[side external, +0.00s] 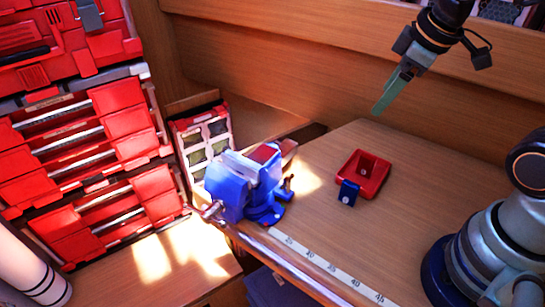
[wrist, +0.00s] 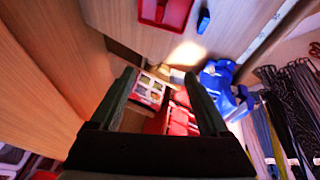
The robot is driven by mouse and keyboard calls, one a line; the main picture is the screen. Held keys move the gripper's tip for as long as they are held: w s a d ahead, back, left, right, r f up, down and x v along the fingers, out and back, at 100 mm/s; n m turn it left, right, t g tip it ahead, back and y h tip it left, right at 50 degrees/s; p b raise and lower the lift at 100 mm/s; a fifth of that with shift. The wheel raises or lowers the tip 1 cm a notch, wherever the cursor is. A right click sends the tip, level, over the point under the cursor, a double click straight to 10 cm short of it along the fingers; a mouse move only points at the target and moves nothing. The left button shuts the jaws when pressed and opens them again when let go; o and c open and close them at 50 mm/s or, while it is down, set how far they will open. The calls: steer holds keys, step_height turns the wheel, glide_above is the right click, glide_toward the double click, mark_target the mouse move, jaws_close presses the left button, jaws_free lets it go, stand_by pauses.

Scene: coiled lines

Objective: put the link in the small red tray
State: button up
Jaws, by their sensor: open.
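The small red tray (side external: 376,183) lies on the wooden bench in the side view, and part of it shows at the top of the wrist view (wrist: 176,14). A small blue piece with a pale spot, which looks like the link (side external: 347,193), is close against the tray's near left side. It also shows in the wrist view (wrist: 203,21), apart from the tray there. A small pale detail inside the tray is too small to make out. My gripper (side external: 380,108) is high above the bench, behind the tray and well clear of it. In the wrist view its fingers (wrist: 159,77) are apart with nothing between them.
A blue vise (side external: 232,186) stands at the bench's left corner. A numbered measuring strip (side external: 325,266) runs along the front edge. Red tool drawers (side external: 90,130) stand at the left, and a wooden wall rises behind.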

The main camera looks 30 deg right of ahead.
steer(key=m, duration=0.1)
steer(key=r+m, duration=0.1)
steer(key=m, duration=0.1)
steer(key=s+a+m+t, duration=0.1)
steer(key=m, duration=0.1)
steer(key=shift+r, duration=0.3)
stand_by(0.9)
